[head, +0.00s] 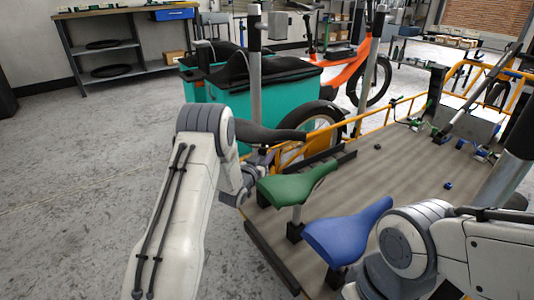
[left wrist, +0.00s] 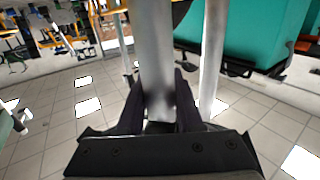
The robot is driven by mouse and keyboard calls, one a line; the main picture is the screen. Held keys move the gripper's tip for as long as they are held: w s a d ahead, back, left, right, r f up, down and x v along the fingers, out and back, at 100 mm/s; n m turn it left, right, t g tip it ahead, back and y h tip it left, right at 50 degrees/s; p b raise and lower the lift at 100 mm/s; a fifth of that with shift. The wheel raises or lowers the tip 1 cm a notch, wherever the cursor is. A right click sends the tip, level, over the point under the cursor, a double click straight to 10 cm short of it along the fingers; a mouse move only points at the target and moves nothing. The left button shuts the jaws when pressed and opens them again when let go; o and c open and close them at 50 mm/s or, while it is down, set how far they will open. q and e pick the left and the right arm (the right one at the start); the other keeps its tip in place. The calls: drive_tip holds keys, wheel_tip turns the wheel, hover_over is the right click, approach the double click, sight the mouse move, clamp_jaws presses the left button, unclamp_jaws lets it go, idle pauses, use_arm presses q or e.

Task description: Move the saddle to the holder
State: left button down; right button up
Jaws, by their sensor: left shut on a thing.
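A black saddle (head: 268,132) shows behind my left arm in the head view, its nose pointing right, above the back left corner of the wooden deck. My left gripper (head: 262,160) is just below it. In the left wrist view the fingers (left wrist: 160,105) are shut around a grey upright post (left wrist: 154,50), which appears to be the saddle's post; the saddle top is not seen there. A green saddle (head: 294,187) and a blue saddle (head: 345,234) stand on posts in black blocks, the nearest holder-like parts (head: 294,231). My right gripper is out of view.
The wooden deck (head: 400,170) has yellow rails (head: 375,121) and small loose parts. A tall pole (head: 255,80) and teal cargo boxes (head: 265,95) stand behind the black saddle. An orange bike (head: 365,65) stands farther back. Left floor is clear.

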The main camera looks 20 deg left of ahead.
use_arm(q)
drive_tip(key=shift+f+b, duration=2.2)
drive_tip(key=shift+f, duration=0.75)
